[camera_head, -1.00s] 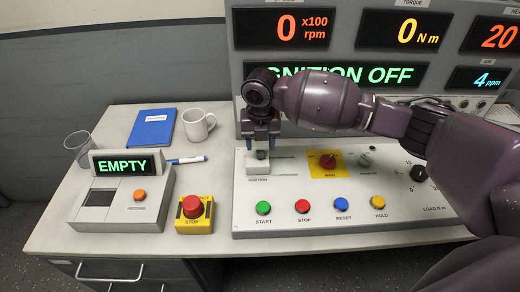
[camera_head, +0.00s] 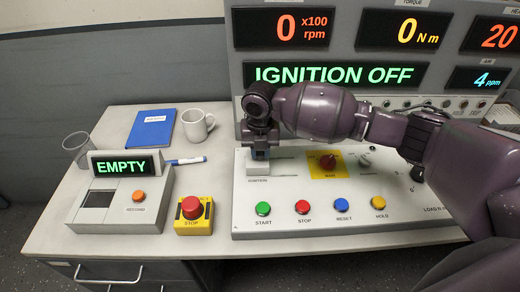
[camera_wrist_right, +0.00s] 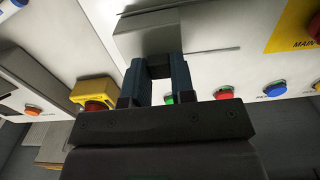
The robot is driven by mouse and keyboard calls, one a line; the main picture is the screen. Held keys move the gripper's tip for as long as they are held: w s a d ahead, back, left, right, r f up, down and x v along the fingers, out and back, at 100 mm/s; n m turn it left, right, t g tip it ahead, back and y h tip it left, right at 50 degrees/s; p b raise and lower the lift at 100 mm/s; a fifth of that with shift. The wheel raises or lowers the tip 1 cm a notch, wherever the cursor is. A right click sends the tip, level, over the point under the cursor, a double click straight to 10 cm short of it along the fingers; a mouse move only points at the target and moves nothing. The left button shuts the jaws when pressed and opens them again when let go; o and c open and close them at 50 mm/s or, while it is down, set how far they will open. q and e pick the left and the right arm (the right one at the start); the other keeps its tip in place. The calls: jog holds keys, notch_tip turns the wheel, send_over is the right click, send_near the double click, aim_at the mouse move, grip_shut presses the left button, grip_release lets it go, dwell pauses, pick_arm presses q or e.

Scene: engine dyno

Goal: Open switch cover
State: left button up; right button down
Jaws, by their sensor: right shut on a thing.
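The switch cover (camera_head: 257,168) is a small light-grey box above the IGNITION label, at the left end of the sloping control panel (camera_head: 300,222). My right gripper (camera_head: 260,152) comes down on it from above and is shut on it. In the right wrist view the grey cover (camera_wrist_right: 150,35) lies at the tips of the right gripper (camera_wrist_right: 160,66). The switch under the cover is hidden. The ignition display (camera_head: 336,75) reads IGNITION OFF. My left gripper is not in view.
Green (camera_head: 263,208), red, blue and yellow buttons line the panel's front. A red stop button (camera_head: 191,205) on a yellow box stands left of the panel. A marker (camera_head: 186,161), mug (camera_head: 197,125), blue notebook (camera_head: 152,129), glass (camera_head: 77,148) and EMPTY box (camera_head: 122,165) lie farther left.

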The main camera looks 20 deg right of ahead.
jog(key=shift+d, duration=0.15)
jog(key=d+p, duration=0.1)
jog(key=d, duration=0.1)
jog(key=s+d+p, duration=0.1)
jog(key=d, duration=0.1)
jog(key=s+d+p, duration=0.1)
jog(key=d, duration=0.1)
jog(key=shift+d+r, duration=0.1)
jog(key=shift+d, duration=0.3)
jog(key=c, duration=1)
grip_release()
jog(key=shift+o, duration=0.2)
